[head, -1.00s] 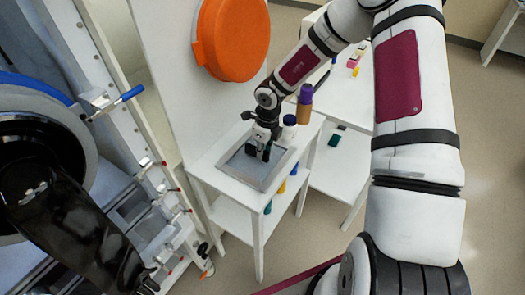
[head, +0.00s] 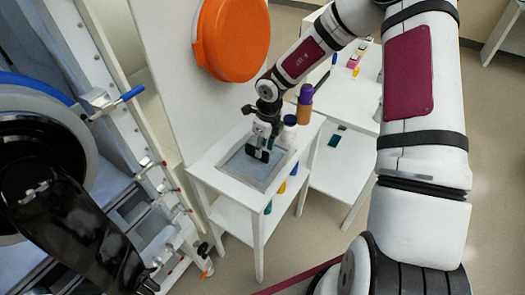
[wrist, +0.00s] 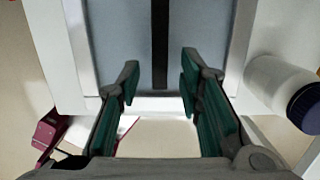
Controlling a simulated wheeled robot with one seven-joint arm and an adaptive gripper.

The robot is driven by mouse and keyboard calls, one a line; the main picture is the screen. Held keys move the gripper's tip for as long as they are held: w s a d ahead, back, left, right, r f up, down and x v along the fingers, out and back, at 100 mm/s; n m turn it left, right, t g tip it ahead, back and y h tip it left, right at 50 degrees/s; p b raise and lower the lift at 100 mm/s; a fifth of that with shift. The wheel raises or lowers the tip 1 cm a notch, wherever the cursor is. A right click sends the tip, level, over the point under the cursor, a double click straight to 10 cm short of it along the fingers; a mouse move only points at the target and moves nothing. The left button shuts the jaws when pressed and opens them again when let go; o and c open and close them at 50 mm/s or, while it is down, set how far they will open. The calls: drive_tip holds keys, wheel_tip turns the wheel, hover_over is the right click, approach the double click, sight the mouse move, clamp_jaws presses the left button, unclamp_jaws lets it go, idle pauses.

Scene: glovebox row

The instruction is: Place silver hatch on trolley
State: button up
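The silver hatch (head: 241,166) is a flat grey panel with a paler silver frame. It lies flat on top of the white trolley (head: 203,170) in the head view. In the wrist view the hatch (wrist: 116,45) fills the upper middle, with a black bar handle (wrist: 160,45) running down its centre. My gripper (head: 258,154) is above the hatch in the head view and hides part of it. In the wrist view my gripper (wrist: 158,82) is open, with the fingers apart and a gap on each side of the handle; nothing is held.
A white bottle with a dark cap (wrist: 285,90) stands close right of the hatch. A brown bottle with a purple cap (head: 305,103) is behind it. An orange round cover (head: 232,38) is on the wall panel. A second white table (head: 345,165) stands to the right.

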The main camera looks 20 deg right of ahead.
wheel_tip(320, 180, up, 10)
drive_tip(key=s, duration=0.1)
drive_tip(key=shift+d+f+p, duration=0.25)
drive_tip(key=shift+d+p, duration=0.1)
